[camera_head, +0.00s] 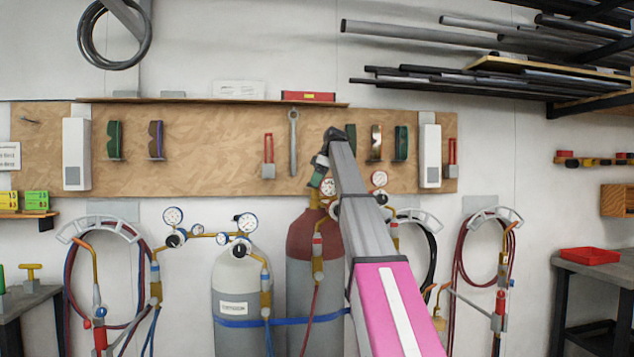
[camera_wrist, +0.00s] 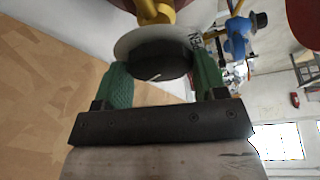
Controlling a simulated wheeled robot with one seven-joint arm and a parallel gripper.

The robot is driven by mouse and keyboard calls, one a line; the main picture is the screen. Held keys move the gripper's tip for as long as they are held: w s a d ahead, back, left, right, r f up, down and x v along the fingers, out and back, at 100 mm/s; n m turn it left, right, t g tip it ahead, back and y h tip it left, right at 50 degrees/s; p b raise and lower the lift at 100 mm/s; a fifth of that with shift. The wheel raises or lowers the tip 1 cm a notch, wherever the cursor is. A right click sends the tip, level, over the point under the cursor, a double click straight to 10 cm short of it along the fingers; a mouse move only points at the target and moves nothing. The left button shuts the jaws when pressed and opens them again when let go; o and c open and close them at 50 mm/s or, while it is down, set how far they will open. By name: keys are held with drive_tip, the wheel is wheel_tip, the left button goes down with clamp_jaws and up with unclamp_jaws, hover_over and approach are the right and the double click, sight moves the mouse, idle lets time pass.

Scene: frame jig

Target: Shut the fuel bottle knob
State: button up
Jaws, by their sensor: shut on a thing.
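The fuel bottle (camera_head: 303,240) appears to be the grey cylinder with a dark red top, standing upright in the middle of the head view. My arm crosses in front of its right side. My gripper (camera_head: 319,171) is at the valve on top of this bottle. In the wrist view, the green fingers of my gripper (camera_wrist: 161,80) are on either side of the round black knob (camera_wrist: 160,62) and shut on it. A white disc (camera_wrist: 125,45) with lettering ending in "EN" sits behind the knob. The knob itself is hidden in the head view.
A pale grey bottle (camera_head: 238,280) stands to the left, with gauges (camera_head: 246,222) and a blue strap (camera_head: 250,323). A gauge (camera_head: 328,187) is close beside my gripper. A wooden tool board (camera_head: 220,150) is behind. Hoses hang at both sides.

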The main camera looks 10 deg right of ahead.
drive_tip(key=shift+m, duration=0.3)
drive_tip(key=shift+s+a+m+t+h, duration=0.1)
drive_tip(key=shift+m+t+h, duration=0.3)
drive_tip(key=shift+m, duration=0.9)
drive_tip(key=shift+s+m+t+h, duration=0.1)
drive_tip(key=shift+m+t, duration=0.5)
drive_tip(key=shift+m, duration=0.7)
drive_tip(key=o, duration=0.9)
drive_tip(key=shift+o, duration=0.2)
